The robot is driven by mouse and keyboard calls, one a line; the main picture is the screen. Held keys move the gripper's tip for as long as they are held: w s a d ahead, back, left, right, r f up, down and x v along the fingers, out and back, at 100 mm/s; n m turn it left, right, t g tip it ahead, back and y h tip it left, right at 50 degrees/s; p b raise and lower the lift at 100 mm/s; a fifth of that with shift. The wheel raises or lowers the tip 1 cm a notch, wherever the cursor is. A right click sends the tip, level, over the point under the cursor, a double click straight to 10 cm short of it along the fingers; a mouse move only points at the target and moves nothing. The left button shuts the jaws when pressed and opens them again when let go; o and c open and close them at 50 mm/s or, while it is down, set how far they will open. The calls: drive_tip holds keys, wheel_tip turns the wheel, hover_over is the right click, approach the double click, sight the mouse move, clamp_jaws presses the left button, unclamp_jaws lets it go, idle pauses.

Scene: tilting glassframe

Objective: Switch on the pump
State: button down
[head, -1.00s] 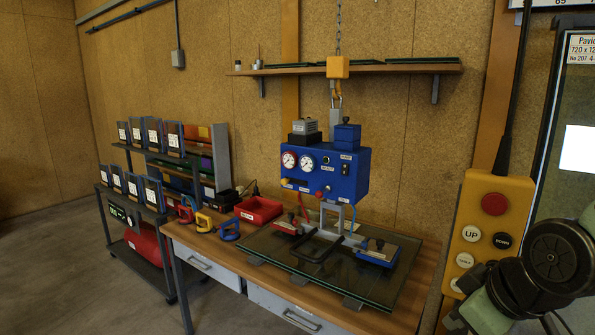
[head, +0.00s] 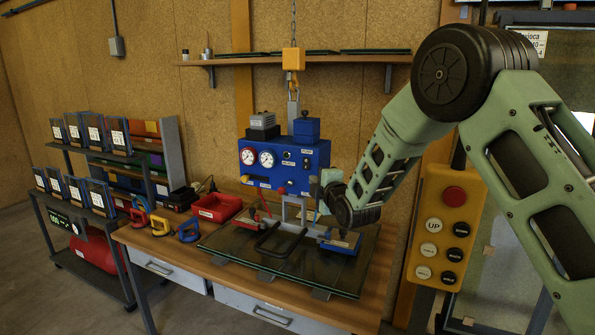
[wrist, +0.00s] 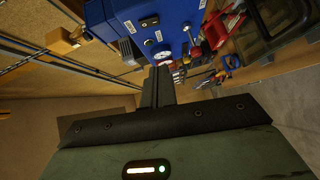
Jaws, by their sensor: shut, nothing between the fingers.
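The blue control box (head: 312,172) of a vacuum lifter hangs by a chain above the bench. Its front has two round gauges (head: 258,157), a small dark knob and small white labels too small to read surely. My gripper (head: 322,187) is at the lower right of the box's front, and my arm comes in from the right. Whether it touches the box cannot be told. In the wrist view my gripper's narrow dark fingers (wrist: 163,73) are together and empty, pointing toward the blue box (wrist: 178,13). A red knob (wrist: 195,52) shows close to the box there.
A glass pane (head: 225,243) lies on the wooden bench under the lifter's black handle (head: 280,240). A red tray (head: 217,207) and clamp-like tools (head: 160,225) are on the left. A yellow pendant (head: 446,228) hangs on the right, behind my arm. A shelf (head: 300,59) is above.

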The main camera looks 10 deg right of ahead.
drive_tip(key=p, duration=0.6)
approach(303, 168)
drive_tip(key=w+a, duration=0.3)
drive_tip(key=shift+w+d+f+p, duration=0.1)
drive_tip(key=shift+w+d+p, duration=0.45)
drive_tip(key=shift+w, duration=0.15)
drive_tip(key=shift+w+d+f+p, duration=0.1)
drive_tip(key=shift+w+d+p, duration=0.4)
drive_tip(key=shift+w, duration=0.2)
drive_tip(key=shift+a, duration=0.1)
